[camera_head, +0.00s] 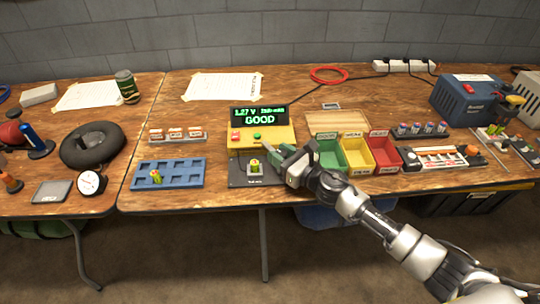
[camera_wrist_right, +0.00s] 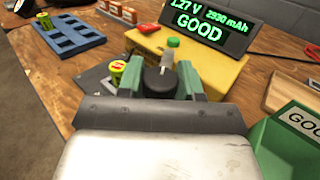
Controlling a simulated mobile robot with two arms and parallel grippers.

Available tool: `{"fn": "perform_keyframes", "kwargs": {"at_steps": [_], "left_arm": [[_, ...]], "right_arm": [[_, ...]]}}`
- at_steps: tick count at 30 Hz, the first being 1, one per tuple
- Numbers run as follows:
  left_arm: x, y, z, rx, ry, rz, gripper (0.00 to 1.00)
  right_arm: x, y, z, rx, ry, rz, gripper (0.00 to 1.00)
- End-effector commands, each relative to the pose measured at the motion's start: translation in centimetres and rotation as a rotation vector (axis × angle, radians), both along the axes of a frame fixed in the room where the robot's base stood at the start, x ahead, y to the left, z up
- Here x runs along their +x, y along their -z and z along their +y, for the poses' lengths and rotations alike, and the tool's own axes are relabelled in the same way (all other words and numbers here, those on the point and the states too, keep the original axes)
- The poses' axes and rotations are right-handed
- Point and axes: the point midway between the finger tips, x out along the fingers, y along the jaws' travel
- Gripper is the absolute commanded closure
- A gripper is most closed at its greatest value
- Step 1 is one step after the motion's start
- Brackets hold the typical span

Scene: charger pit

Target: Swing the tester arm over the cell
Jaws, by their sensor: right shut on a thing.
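The tester (camera_head: 262,136) is a yellow box with a green button and a lit display (camera_wrist_right: 205,22) reading 1.27 V, 2930 mAh and GOOD. A green-and-yellow cell (camera_head: 254,166) stands upright on the dark plate in front of it; it also shows in the wrist view (camera_wrist_right: 117,68), left of my fingers. My right gripper (camera_head: 274,154) is at the tester's front right, its green fingers closed around the tester arm's black knob (camera_wrist_right: 160,80). A grey piece of the arm (camera_wrist_right: 168,57) shows just beyond the knob. The rest of the arm is mostly hidden by the gripper. My left gripper is out of view.
A blue tray (camera_head: 190,173) with one cell stands left of the tester. Green (camera_head: 328,155), yellow (camera_head: 357,154) and red (camera_head: 384,153) bins stand close to the right of my gripper. Bare wood lies behind the tester. The table's front edge is near.

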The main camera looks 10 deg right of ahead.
Motion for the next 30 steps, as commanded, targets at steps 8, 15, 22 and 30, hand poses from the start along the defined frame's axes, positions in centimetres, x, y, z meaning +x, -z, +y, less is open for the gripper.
{"fn": "perform_keyframes", "kwargs": {"at_steps": [8,15,22,30], "left_arm": [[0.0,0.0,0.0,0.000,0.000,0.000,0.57],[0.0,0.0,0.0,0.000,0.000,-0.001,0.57],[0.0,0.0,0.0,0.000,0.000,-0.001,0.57],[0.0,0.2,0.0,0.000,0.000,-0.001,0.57]], "right_arm": [[-0.1,0.1,-0.1,0.001,-0.004,0.002,1.00],[-0.1,0.1,-0.1,0.001,-0.004,0.002,0.46],[-0.1,0.0,-0.1,0.001,-0.003,0.001,0.39],[-1.5,0.2,-1.1,-0.001,-0.003,0.002,0.39]]}}
